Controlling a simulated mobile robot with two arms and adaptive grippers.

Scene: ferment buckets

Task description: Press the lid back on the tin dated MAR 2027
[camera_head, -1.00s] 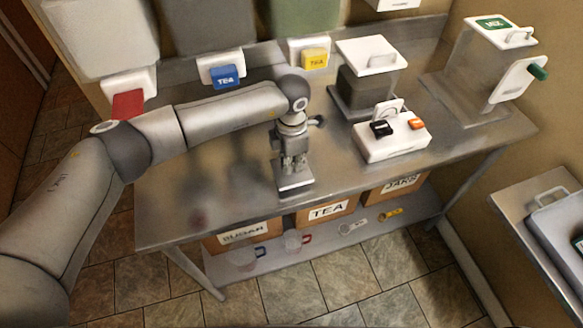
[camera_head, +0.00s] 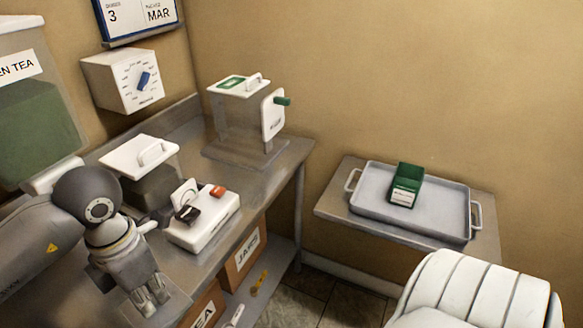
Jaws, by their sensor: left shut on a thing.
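A green open-topped tin (camera_head: 406,184) with a white label stands on a grey tray (camera_head: 372,213) at the right. The print on its label is too small to read. My left gripper (camera_head: 152,296) is at the lower left, above the metal counter and well apart from the green tin. It is shut on a flat grey piece (camera_head: 172,312) that looks like a lid, partly hidden by the fingers. My right gripper is not in view.
The counter (camera_head: 215,155) bears a white device (camera_head: 205,222) with dark and orange parts, a white-lidded container (camera_head: 140,155) and a clear dispenser (camera_head: 240,120). A gap parts the counter from the tray's side table (camera_head: 335,200). A white ribbed object (camera_head: 480,290) fills the lower right.

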